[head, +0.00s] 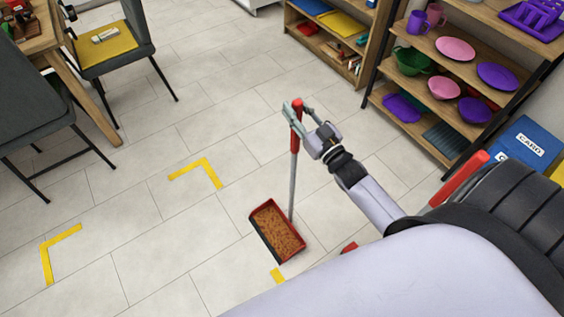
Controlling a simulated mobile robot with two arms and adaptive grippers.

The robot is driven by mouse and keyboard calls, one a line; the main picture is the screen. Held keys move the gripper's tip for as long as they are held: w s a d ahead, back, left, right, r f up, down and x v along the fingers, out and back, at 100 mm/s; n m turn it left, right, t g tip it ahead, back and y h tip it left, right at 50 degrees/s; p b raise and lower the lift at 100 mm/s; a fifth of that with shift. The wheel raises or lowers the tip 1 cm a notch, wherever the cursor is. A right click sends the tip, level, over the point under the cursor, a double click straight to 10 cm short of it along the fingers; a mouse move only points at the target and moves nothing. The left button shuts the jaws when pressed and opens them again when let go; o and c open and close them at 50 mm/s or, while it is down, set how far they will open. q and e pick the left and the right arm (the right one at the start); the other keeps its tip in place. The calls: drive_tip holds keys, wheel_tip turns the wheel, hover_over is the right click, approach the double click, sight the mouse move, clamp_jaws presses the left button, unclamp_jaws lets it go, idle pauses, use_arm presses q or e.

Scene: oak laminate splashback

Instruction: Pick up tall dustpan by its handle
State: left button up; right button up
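The tall dustpan has a red pan (257,217) with a dark edge, filled with brown bits. Its thin grey pole rises to a red handle grip (295,142), and it stands nearly upright. I cannot tell whether the pan touches the floor. My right gripper (299,108) is at the upper part of the red grip. Its fingers are spread, one crossing the grip and the other to its right with a visible gap. My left gripper is not in view.
Yellow corner marks (208,168) lie on the tiled floor. A wooden shelf (425,138) with purple, pink and green dishes stands at the right. A blue bin marked CARD (525,145) is nearby. Grey chairs (110,48) and a table are at the left. The middle floor is clear.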

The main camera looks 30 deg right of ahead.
clamp_jaws()
idle(0.5)
drive_tip(key=shift+r, duration=0.15)
